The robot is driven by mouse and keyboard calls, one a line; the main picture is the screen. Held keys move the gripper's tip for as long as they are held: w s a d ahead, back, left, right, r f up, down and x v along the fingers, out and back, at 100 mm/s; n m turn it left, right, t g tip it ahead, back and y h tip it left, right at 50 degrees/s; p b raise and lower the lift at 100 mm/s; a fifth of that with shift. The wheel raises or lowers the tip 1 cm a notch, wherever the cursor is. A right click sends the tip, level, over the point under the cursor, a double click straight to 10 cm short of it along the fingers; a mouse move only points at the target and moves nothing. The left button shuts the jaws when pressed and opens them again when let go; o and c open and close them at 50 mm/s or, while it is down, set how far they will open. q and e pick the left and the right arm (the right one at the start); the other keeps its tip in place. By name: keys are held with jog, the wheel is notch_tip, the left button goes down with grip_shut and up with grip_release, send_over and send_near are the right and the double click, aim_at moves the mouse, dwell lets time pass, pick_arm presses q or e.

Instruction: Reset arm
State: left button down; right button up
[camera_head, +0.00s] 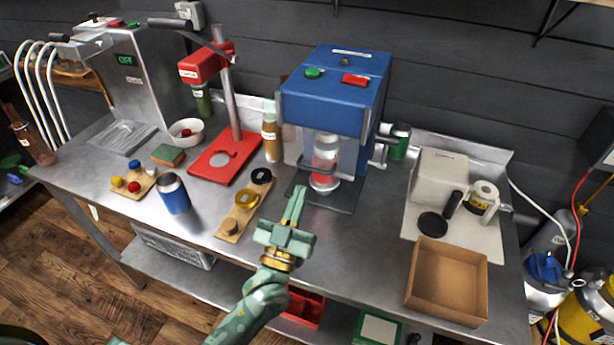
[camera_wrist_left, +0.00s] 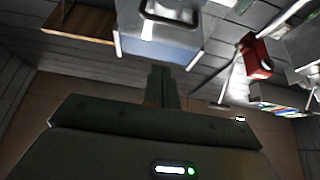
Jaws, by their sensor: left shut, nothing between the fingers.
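My left gripper (camera_head: 297,205) is green and reaches over the front middle of the steel workbench (camera_head: 330,238). Its fingers are shut with nothing between them, and they point toward the blue machine (camera_head: 335,90). In the left wrist view the shut fingers (camera_wrist_left: 163,85) show dark in the middle, with a blurred, tilted view of the room beyond. My right gripper does not show in either view.
Left of my gripper lies a wooden board (camera_head: 228,222) with small round parts. An open cardboard box (camera_head: 447,283) sits at the front right. Bare steel lies between gripper and box.

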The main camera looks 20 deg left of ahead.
pick_arm(q)
jog(key=s+f+m+g, duration=0.2)
jog(key=g, duration=0.1)
jog(key=s+a+f+m+g+h, duration=0.1)
jog(key=s+f+m+g, duration=0.1)
jog(key=f+g, duration=0.1)
jog(key=s+f+m+g, duration=0.3)
jog(key=g, duration=0.1)
jog(key=shift+a+f, duration=0.15)
jog(key=shift+f, duration=0.05)
jog(key=s+a+g+y, duration=0.6)
jog(key=s+a+g, duration=0.1)
jog(key=s+a, duration=0.5)
jog(key=s+d+f+g+h+b, duration=0.1)
jog(key=s+d+f+g, duration=0.1)
jog(key=f, duration=1.1)
jog(key=s+d+f+g+h, duration=0.1)
jog(key=s+d+f+h, duration=0.15)
jog(key=f, duration=1.05)
jog(key=s+f+n+g, duration=0.3)
jog(key=s+f, duration=1.4)
jog(key=s, duration=0.3)
jog(key=shift+s+f+n+h+b, duration=0.15)
jog(key=shift+f+n+h+b, duration=0.1)
jog(key=shift+n+h+b, duration=0.15)
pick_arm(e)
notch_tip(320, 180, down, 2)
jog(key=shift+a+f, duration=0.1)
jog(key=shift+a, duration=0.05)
